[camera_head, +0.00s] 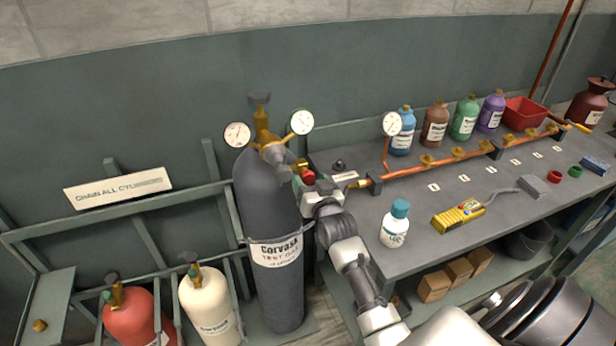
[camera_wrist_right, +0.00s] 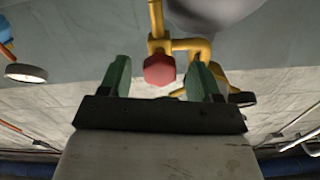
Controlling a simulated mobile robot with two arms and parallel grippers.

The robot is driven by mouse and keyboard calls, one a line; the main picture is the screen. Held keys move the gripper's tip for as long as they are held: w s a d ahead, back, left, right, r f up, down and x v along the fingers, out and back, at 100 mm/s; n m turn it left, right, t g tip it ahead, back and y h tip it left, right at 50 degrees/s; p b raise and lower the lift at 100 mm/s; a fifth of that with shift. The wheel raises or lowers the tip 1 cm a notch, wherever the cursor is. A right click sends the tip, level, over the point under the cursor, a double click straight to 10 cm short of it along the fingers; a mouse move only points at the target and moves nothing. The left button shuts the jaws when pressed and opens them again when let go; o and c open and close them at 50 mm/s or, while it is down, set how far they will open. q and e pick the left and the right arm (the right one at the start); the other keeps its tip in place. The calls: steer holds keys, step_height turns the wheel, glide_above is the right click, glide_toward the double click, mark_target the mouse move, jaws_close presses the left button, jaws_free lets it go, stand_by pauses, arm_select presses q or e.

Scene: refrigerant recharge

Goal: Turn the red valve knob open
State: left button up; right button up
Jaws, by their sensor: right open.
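The red valve knob (camera_head: 308,177) sits on the brass fittings at the right side of the tall dark grey cylinder (camera_head: 268,215), below its two gauges. My right gripper (camera_head: 304,180) is at the knob and partly covers it in the head view. In the right wrist view, the red knob (camera_wrist_right: 159,69) shows between the two green fingers of my right gripper (camera_wrist_right: 160,80). The gripper is open, with a gap on each side of the knob. How deep the knob lies between the fingers is hard to tell. My left gripper is out of view.
The grey bench (camera_head: 410,262) at right carries a copper pipe (camera_head: 405,171), a white bottle with a teal cap (camera_head: 395,224) and a yellow meter (camera_head: 458,215). Red (camera_head: 132,318) and cream (camera_head: 210,308) cylinders stand at lower left.

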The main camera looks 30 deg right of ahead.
steer(key=shift+x, duration=0.85)
steer(key=c, duration=0.9)
